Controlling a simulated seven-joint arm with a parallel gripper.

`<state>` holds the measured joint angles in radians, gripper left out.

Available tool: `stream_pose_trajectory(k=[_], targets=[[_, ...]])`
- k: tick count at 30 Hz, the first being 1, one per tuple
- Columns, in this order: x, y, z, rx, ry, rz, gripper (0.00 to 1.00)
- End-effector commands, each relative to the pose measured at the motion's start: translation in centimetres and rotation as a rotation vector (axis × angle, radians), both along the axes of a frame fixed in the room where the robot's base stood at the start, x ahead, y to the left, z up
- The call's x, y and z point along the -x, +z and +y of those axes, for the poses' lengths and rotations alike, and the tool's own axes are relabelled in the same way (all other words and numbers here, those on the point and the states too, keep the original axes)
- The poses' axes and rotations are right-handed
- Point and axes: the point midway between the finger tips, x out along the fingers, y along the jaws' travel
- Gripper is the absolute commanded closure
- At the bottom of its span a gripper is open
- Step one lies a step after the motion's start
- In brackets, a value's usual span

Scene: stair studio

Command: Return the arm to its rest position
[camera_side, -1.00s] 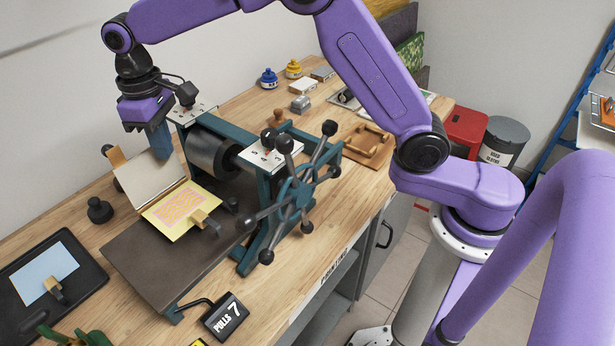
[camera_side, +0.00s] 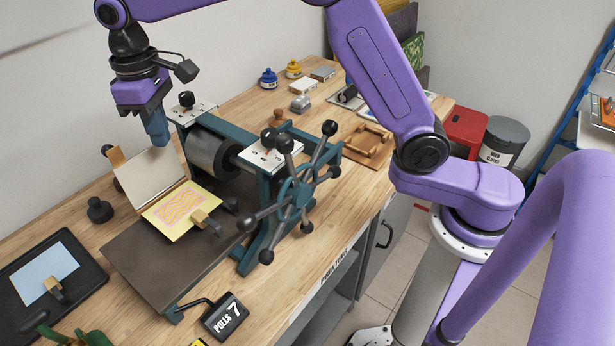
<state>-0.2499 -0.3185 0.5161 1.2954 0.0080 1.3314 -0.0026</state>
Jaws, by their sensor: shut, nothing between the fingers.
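My gripper (camera_side: 158,134) points downward in the upper left of the side view, with its fingers shut and nothing held. It hangs in front of the wall, above the far left part of the press (camera_side: 213,152). Its fingertips show just above the top edge of the raised cream flap (camera_side: 150,170); I cannot tell the exact gap. My purple arm reaches across the top of the picture from its base at the right.
A yellow sheet with a pink pattern (camera_side: 180,210) lies on the press bed (camera_side: 150,262). The spoked wheel (camera_side: 297,190) stands at the press's right. A black tray (camera_side: 75,285) with a blue sheet is at the left. Ink bottles (camera_side: 268,78) stand at the back.

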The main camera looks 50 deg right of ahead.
Motion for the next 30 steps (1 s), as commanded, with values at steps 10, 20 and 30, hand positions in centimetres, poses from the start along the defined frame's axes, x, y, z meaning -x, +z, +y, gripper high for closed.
stream_pose_trajectory(k=[10, 20, 30], targets=[[7.8, 2.7, 6.8, -0.118, 0.750, 0.058, 1.00], [18.3, 5.9, 10.9, -0.299, 1.594, 0.077, 1.00], [25.0, 5.5, 4.5, -0.300, 1.719, 0.087, 1.00]])
